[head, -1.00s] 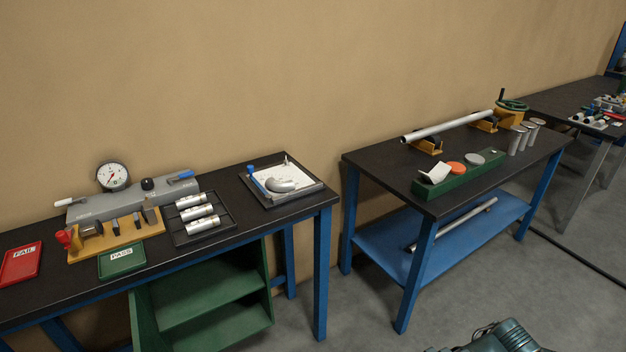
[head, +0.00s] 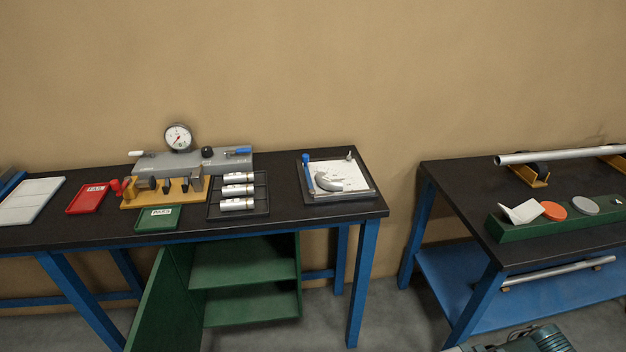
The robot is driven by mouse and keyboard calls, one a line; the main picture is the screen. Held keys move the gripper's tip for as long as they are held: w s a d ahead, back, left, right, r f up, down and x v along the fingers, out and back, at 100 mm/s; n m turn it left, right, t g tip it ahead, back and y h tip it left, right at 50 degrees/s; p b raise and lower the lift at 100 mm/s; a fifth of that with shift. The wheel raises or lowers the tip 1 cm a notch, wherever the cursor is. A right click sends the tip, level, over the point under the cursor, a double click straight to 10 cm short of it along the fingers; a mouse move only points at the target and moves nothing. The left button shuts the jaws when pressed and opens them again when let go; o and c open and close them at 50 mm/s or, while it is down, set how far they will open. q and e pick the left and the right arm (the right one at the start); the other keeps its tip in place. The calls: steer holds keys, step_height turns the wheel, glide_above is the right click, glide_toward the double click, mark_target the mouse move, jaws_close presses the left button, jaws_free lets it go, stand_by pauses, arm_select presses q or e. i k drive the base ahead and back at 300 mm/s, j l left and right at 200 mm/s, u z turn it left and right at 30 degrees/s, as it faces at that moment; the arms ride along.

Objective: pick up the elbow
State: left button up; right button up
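The elbow (head: 329,181) is a grey curved pipe piece. It lies on a white sheet in a dark square tray (head: 372,194) at the right end of the left bench. A blue-handled tool (head: 308,178) lies at the left side of the same tray, and a small upright pin stands at its back right. Neither of my grippers shows in the head view.
The left bench (head: 280,226) also carries a gauge fixture (head: 195,163), a rack of silver cylinders (head: 237,190), a red tray (head: 88,198) and a green tray (head: 157,219). A gap separates it from the right bench (head: 455,185), which holds a long pipe (head: 560,154).

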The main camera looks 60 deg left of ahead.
mark_target(327, 183)
steer(key=i+l+u, duration=0.15)
steer(key=u, duration=0.25)
steer(key=i+l+u, duration=0.2)
steer(key=u, duration=0.15)
steer(key=i+l+u, duration=0.25)
steer(key=u, duration=0.15)
steer(key=i+l+u, duration=0.15)
steer(key=l+u, duration=0.2)
